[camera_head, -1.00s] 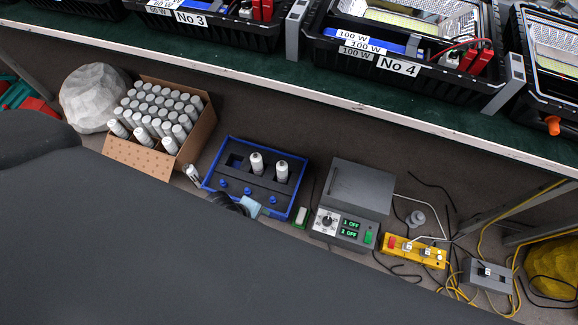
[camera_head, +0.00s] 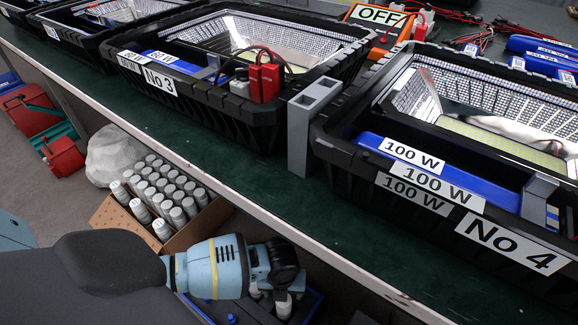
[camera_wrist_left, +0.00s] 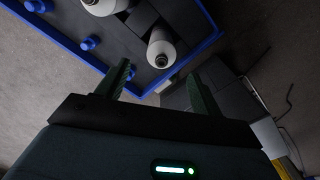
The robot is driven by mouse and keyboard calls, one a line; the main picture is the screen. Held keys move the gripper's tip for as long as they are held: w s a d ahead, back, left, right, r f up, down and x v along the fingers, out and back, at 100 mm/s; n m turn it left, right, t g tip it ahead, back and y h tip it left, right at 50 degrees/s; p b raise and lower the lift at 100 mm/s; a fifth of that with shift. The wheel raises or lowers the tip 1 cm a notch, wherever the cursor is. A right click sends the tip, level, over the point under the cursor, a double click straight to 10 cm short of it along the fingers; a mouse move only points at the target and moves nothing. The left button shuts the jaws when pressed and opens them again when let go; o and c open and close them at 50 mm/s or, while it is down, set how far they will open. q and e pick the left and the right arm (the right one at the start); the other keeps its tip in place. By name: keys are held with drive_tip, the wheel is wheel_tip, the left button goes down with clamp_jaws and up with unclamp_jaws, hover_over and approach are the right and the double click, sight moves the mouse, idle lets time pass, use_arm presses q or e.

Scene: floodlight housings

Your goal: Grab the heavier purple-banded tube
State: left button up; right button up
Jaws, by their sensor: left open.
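A blue-rimmed tray (camera_wrist_left: 208,38) with a dark inside holds two pale tubes, seen from above in the left wrist view. One tube (camera_wrist_left: 160,50) stands just ahead of my left gripper (camera_wrist_left: 158,72), nearly between its fingertips. The other tube (camera_wrist_left: 100,4) is at the top edge, partly cut off. My left gripper is open, with nothing between its fingers. In the head view my left forearm and wrist cover much of the tray (camera_head: 312,306); a tube (camera_head: 283,304) shows below the wrist. I can make out no purple band. My right gripper is not in view.
The bench edge (camera_head: 255,208) with floodlight housings (camera_head: 190,110) runs above. A grey box (camera_wrist_left: 232,88) stands right of the tray.

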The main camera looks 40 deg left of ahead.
sight(284, 307)
use_arm(q)
wheel_tip(284, 307, down, 2)
drive_tip(key=shift+s+f+b, duration=0.1)
drive_tip(key=shift+f+b, duration=0.15)
drive_tip(key=shift+b, duration=0.4)
drive_tip(key=shift+f, duration=0.2)
drive_tip(key=shift+f+b, duration=0.3)
drive_tip(key=f+b, duration=0.2)
drive_tip(key=f, duration=0.1)
drive_tip(key=f+b, duration=0.1)
drive_tip(key=shift+w+f, duration=0.2)
drive_tip(key=shift+w, duration=0.15)
drive_tip(key=shift+r, duration=0.1)
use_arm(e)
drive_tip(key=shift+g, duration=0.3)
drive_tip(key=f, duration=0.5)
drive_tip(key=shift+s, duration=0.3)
use_arm(q)
drive_tip(key=c, duration=0.9)
clamp_jaws()
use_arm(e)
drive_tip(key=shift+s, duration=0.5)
